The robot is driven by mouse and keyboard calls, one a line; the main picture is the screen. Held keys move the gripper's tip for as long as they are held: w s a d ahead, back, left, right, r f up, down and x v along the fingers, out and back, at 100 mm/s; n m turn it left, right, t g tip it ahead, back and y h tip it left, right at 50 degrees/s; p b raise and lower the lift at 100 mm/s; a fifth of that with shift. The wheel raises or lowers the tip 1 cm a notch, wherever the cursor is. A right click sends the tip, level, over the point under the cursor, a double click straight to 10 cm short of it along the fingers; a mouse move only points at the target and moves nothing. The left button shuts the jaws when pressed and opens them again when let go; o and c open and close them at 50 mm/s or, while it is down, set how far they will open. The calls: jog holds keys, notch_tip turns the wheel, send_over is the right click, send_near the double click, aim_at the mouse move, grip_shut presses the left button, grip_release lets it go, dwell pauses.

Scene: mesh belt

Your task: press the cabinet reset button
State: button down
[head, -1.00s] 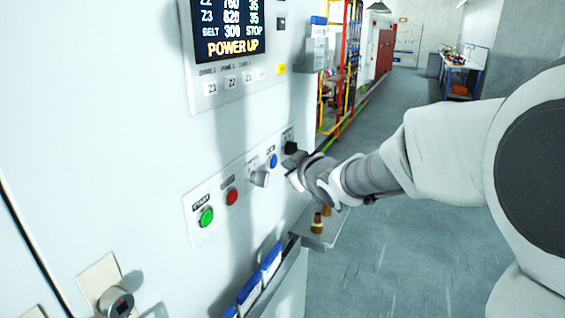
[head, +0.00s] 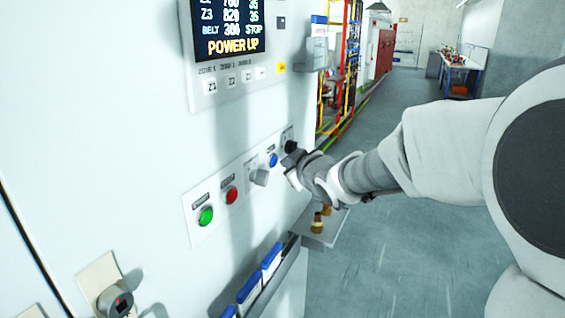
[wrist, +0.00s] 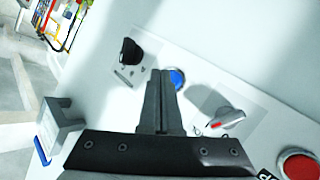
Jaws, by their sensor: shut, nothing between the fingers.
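The cabinet (head: 130,150) has a control strip with a green button (head: 206,215), a red button (head: 232,195), a grey selector knob (head: 260,177), a blue button (head: 273,160) and a black knob (head: 290,146). The blue button's label is too small to read. My gripper (head: 291,179) is in front of the strip's right end, near the blue button. In the wrist view my gripper (wrist: 163,74) is shut and empty, its fingertips beside the blue button (wrist: 178,79) and partly covering it. I cannot tell whether they touch it. The black knob (wrist: 131,51) is left of the fingertips.
A display panel (head: 232,48) reading POWER UP is above the strip. A small shelf (head: 320,238) with brass-coloured pieces and a rail with blue-edged items (head: 258,283) stick out below. The floor at right is open.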

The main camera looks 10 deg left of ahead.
jog(key=shift+w+a, duration=0.1)
jog(key=shift+a, duration=0.2)
jog(key=shift+w+a+b, duration=0.15)
jog(key=shift+a+b, duration=0.3)
dwell(0.8)
jog(key=shift+d, duration=0.15)
jog(key=shift+s+d+p, duration=0.35)
jog(key=shift+d+p, duration=0.2)
jog(key=shift+d, duration=0.15)
jog(key=shift+d, duration=0.1)
jog(key=shift+s+d+p, duration=0.25)
jog(key=shift+d+p, duration=0.2)
jog(key=shift+d, duration=0.3)
jog(key=shift+s+d+p, duration=0.3)
jog(key=shift+d+p, duration=0.1)
jog(key=shift+d, duration=0.35)
jog(key=shift+s+d+p, duration=0.25)
jog(key=shift+d+p, duration=0.2)
jog(key=shift+d, duration=0.3)
